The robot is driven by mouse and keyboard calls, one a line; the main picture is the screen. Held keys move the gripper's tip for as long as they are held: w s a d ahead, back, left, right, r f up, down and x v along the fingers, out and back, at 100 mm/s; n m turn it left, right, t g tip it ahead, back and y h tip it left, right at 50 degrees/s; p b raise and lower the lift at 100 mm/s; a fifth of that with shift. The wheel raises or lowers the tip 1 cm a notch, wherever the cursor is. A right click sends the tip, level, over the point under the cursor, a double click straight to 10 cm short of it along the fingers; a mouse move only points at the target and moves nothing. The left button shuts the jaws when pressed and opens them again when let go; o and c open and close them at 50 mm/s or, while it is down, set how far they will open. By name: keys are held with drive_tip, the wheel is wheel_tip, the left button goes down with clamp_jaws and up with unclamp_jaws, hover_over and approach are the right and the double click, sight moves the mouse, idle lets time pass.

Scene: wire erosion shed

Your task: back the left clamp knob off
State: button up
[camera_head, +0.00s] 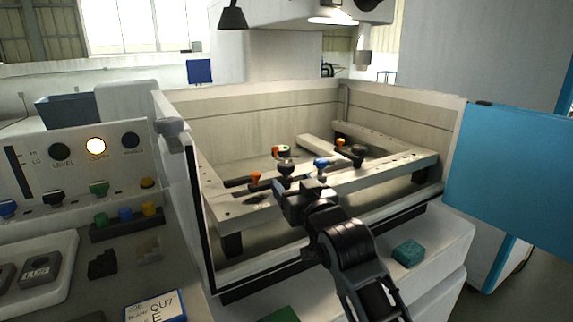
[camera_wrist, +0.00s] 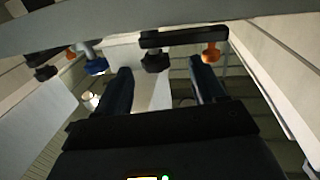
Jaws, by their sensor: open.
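The left clamp is a dark bar (camera_wrist: 185,38) with a dark lobed knob (camera_wrist: 155,62) at one end and an orange knob (camera_wrist: 211,52) at the other. In the head view its dark knob (camera_head: 286,170) and orange knob (camera_head: 255,178) stand over the near left part of the frame. My gripper (camera_wrist: 162,86) is open and empty. In the wrist view the dark knob shows between and beyond its fingertips, and the orange knob lies just beyond the right fingertip. In the head view my gripper (camera_head: 292,192) is just in front of the dark knob; contact cannot be told.
A blue knob (camera_head: 320,163) stands right of the dark knob; it also shows left in the wrist view (camera_wrist: 96,66). Another clamp with an orange knob (camera_head: 340,142) is further back. Pale tank walls (camera_head: 265,110) surround the frame. A blue panel (camera_head: 510,165) stands at right.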

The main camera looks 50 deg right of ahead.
sight(284, 164)
drive_tip(key=shift+w+d+r, duration=0.5)
drive_tip(key=shift+d+r, duration=0.15)
drive_tip(key=shift+w+d, duration=0.15)
drive_tip(key=shift+w, duration=0.15)
drive_tip(key=shift+p+x, duration=0.4)
drive_tip(key=shift+x, duration=3.05)
drive_tip(key=c, duration=1.1)
drive_tip(key=shift+o, duration=0.2)
